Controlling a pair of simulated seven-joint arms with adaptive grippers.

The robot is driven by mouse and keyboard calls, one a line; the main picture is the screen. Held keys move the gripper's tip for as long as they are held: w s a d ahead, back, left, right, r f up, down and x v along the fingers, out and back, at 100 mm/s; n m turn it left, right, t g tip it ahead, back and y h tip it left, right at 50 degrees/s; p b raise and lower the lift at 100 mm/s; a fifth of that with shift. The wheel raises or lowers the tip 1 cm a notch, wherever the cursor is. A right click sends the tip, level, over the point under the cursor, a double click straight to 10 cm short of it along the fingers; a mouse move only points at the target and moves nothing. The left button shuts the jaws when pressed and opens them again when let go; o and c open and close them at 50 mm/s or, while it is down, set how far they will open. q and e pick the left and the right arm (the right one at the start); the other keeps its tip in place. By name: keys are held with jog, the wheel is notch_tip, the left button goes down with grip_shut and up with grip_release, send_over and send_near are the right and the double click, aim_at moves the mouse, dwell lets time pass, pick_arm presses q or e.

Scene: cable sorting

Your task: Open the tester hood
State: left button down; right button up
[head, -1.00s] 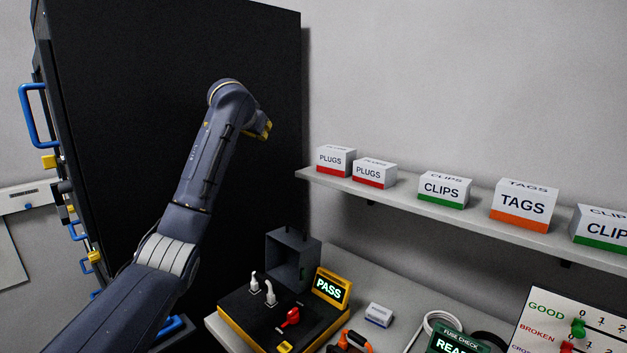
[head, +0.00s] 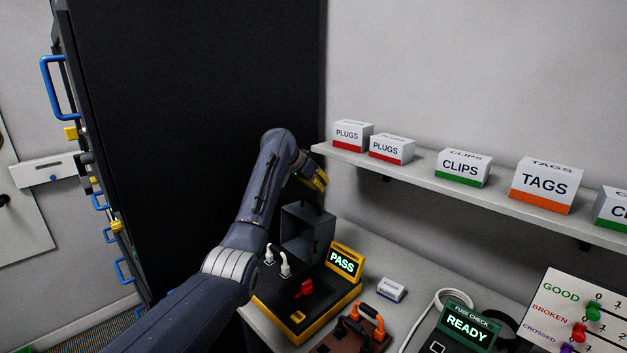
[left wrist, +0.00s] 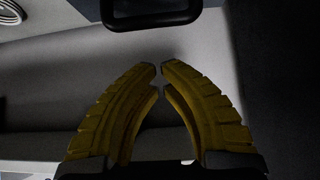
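The tester (head: 305,305) is a black box with a yellow base on the bench, with white plugs, a red lever and a lit PASS display (head: 345,262). Its grey hood (head: 308,235) stands raised at the back, its hollow side facing forward. My left gripper (head: 319,180) has yellow fingers and is in the air just above the hood, apart from it. In the left wrist view its fingertips (left wrist: 160,76) nearly meet, with nothing between them. A dark frame-like edge (left wrist: 150,18) shows beyond them; I cannot tell what it is. My right gripper is not in view.
A tall black cabinet (head: 200,110) with blue handles stands on the left, close to my arm. A shelf (head: 400,173) with labelled boxes runs along the wall at right.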

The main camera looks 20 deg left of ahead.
aim_at(316, 208)
pick_arm(q)
jog(key=shift+s+a+f, duration=0.2)
jog(key=shift+s+f, duration=0.15)
jog(key=shift+f, duration=0.35)
jog(key=shift+s+a+f, duration=0.15)
jog(key=shift+s+f, duration=0.15)
jog(key=shift+f, duration=0.4)
